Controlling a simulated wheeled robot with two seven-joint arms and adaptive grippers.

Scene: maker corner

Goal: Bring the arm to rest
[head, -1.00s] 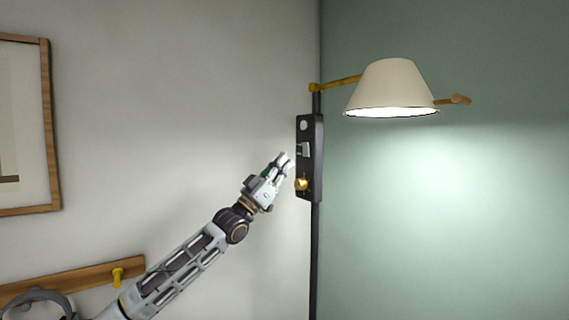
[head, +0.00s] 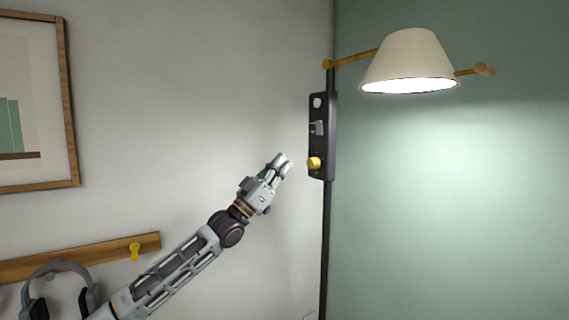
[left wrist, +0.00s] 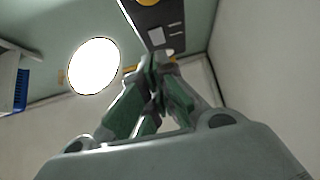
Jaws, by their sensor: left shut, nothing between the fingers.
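My left gripper (head: 283,164) is shut and empty. In the left wrist view the closed fingers (left wrist: 158,62) point toward the panel (left wrist: 160,22). The panel (head: 317,146) carries a white round part, a grey switch and a brass knob (head: 314,163). The lamp shade (head: 410,58) is lit. My right gripper is not in view.
A wooden rail (head: 75,259) with a yellow peg (head: 134,251) and grey headphones (head: 60,284) is on the wall at lower left, behind my arm. A framed picture (head: 72,100) hangs at upper left. A dark pole (head: 326,250) runs down below the panel.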

